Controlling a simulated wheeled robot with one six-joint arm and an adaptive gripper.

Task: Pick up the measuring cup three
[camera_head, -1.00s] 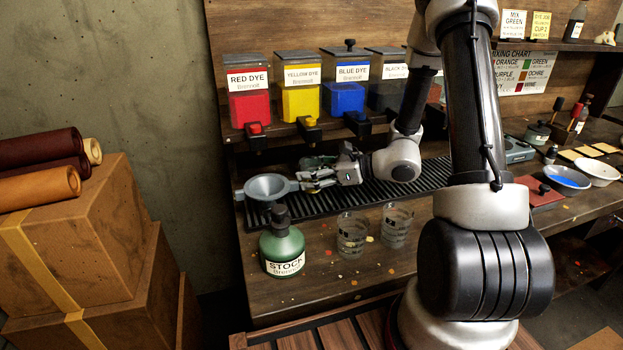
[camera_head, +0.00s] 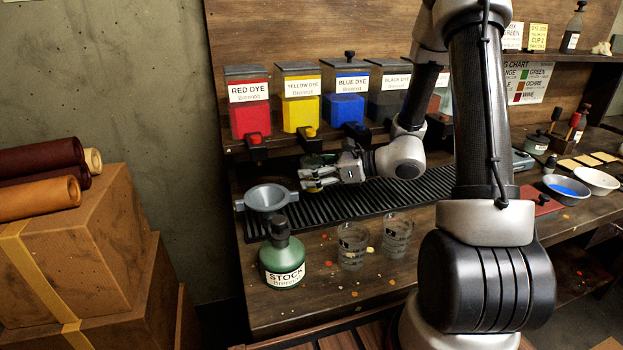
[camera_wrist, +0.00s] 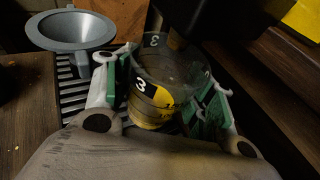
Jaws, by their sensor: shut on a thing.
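Measuring cup three, a clear cup (camera_wrist: 160,82) marked "3", is between my gripper's fingers in the wrist view, with yellow showing through its lower part. My gripper (camera_wrist: 165,100) is shut on it, with a green-padded finger on each side. In the head view my gripper (camera_head: 318,178) is over the black slatted rack, below the yellow dye dispenser (camera_head: 300,103). The cup is hard to make out there. Whether it touches the rack is unclear.
A grey funnel (camera_head: 266,197) is at the rack's left end. A green stock bottle (camera_head: 282,258) and two clear cups (camera_head: 352,246) (camera_head: 397,236) stand in front. Red (camera_head: 249,105), blue (camera_head: 346,103) and black (camera_head: 389,98) dye dispensers line the back. Bowls (camera_head: 566,190) sit at right.

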